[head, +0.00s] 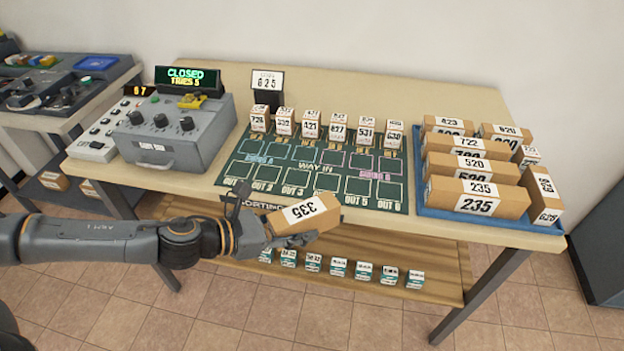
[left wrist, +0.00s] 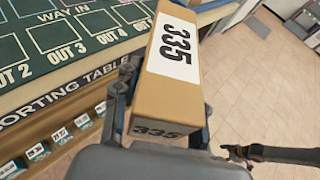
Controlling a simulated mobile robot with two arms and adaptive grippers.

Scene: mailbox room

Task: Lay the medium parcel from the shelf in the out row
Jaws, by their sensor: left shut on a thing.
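The medium parcel (head: 310,211), a brown box labelled 335, is held in my left gripper (head: 263,226) in front of the table's front edge, above the lower shelf (head: 435,262). In the left wrist view the parcel (left wrist: 150,98) sits between the fingers of the left gripper (left wrist: 165,100), its 335 label facing up. The out row (head: 318,186), marked OUT squares along the front of the green mat, looks empty; the parcel and gripper cover part of its front edge. A dark arm end, likely my right gripper (left wrist: 238,152), shows in the left wrist view, too small to read.
Several small parcels (head: 310,130) stand along the mat's back edge. A blue tray (head: 430,212) with several larger parcels is at the right. A grey console (head: 170,140) with a CLOSED display stands at the left. Several small boxes (head: 337,266) line the lower shelf.

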